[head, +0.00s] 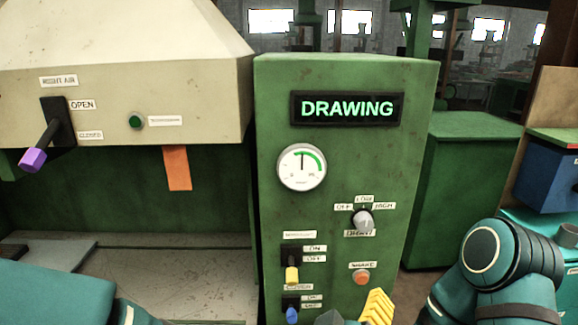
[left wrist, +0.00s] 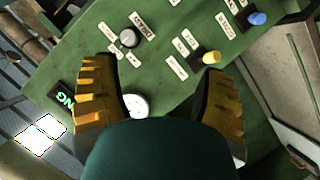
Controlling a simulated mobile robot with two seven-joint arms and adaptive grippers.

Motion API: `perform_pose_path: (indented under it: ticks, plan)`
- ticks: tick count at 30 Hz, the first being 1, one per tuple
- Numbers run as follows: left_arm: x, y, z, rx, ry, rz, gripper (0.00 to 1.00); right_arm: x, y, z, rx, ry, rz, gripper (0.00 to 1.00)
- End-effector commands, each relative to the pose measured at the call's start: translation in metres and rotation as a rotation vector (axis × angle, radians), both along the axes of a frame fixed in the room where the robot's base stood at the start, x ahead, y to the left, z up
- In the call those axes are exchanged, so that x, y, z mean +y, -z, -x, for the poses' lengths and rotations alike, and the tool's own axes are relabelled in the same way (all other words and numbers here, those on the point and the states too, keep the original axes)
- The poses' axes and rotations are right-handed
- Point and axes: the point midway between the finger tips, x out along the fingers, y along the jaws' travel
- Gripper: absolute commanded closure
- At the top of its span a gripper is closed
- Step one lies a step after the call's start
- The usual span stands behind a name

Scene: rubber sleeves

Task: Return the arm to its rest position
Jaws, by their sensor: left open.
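My left gripper (left wrist: 160,72) is open and empty in the left wrist view, with its two yellow ribbed fingers spread apart in front of the green control panel. Nothing shows between the fingers except the panel face behind. In the head view a yellow ribbed fingertip (head: 377,308) shows at the bottom edge, below the orange button, and seems to belong to this gripper. My left arm (head: 60,298) fills the bottom left corner. My right arm (head: 500,262) is bent at the lower right; its gripper is out of view.
The green panel (head: 412,120) carries a lit DRAWING display (head: 346,108), a gauge (head: 302,167), a grey knob (head: 363,220), an orange button (head: 361,277), a yellow switch (head: 292,274) and a blue switch (head: 292,314). A purple-tipped lever (head: 33,159) juts from the hood at left, near OPEN and CLOSED labels.

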Motion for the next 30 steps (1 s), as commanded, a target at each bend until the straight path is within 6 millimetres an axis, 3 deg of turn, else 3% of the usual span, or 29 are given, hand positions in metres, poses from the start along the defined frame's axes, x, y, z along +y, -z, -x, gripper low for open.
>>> perform_pose_path:
  ticks: [8, 13, 17, 21, 25, 30]
  plan:
    - [0.035, 0.105, -0.062, 0.166, 0.063, -0.134, 0.28, 0.0, 0.009, 0.001, 0.003, -0.002, 0.0, 0.53]
    - [0.083, 0.207, -0.08, 0.366, 0.147, -0.22, 0.28, 0.001, 0.015, 0.003, 0.007, -0.005, -0.001, 0.53]
    - [0.126, 0.285, -0.068, 0.544, 0.225, -0.256, 0.28, 0.001, 0.02, 0.004, 0.009, -0.007, -0.001, 0.53]
    - [0.164, 0.35, -0.036, 0.717, 0.314, -0.26, 0.28, 0.001, 0.024, 0.005, 0.012, -0.009, -0.001, 0.53]
    - [0.186, 0.386, -0.007, 0.827, 0.378, -0.249, 0.28, 0.001, 0.026, 0.005, 0.013, -0.009, -0.001, 0.53]
    - [0.197, 0.403, 0.011, 0.884, 0.416, -0.241, 0.28, 0.001, 0.027, 0.005, 0.013, -0.01, -0.001, 0.53]
